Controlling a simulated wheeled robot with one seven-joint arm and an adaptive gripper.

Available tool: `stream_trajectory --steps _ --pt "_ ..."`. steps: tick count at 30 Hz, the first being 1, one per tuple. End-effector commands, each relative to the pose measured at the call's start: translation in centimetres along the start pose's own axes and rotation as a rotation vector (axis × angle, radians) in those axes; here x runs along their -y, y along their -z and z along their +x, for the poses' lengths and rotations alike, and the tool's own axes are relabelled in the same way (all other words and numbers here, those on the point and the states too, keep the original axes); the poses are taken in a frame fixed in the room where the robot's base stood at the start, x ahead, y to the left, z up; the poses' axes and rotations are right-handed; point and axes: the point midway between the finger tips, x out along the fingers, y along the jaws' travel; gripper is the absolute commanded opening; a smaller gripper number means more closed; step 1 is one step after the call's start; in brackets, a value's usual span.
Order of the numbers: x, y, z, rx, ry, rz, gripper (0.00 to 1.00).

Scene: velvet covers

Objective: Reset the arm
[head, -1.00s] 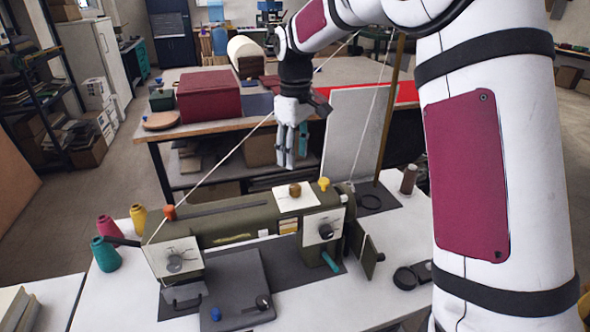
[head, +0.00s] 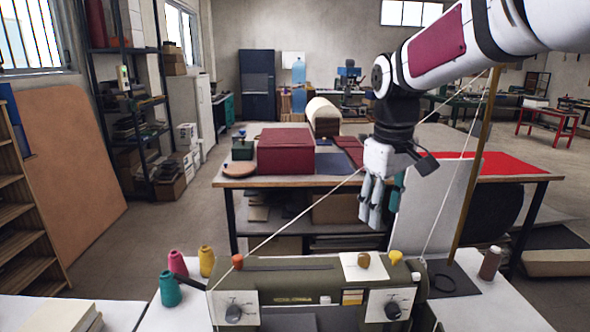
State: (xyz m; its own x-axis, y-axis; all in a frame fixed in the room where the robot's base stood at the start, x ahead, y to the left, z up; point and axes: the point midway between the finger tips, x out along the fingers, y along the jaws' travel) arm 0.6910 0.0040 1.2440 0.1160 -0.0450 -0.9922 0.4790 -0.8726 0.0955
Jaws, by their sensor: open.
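My gripper (head: 378,214) hangs from my white and maroon arm on the right side of the head view. Its fingers point down, open, with nothing between them. It is above the olive-green machine (head: 300,284), in front of the work table behind, and touches neither as far as I can see. The machine has white dial plates, an orange knob (head: 238,261) and a yellow knob (head: 396,257) on top. The lower part of the machine is cut off by the picture's bottom edge.
A maroon box (head: 285,151) and a beige roll (head: 323,117) are on the back table (head: 225,182). A pale upright panel (head: 428,222), a wooden pole (head: 474,160) and a thin slanting cord stand close to my gripper. Several thread cones, one teal (head: 169,290), stand at left.

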Motion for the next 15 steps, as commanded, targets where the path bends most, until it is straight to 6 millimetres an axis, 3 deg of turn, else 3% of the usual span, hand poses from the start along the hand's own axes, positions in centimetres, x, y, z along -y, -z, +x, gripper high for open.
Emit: stream_trajectory --steps 6,15 --pt "3.1 -6.0 -3.3 -0.079 -0.056 0.129 0.47" --pt "7.2 -14.3 -4.5 -0.208 -0.082 0.319 0.47"
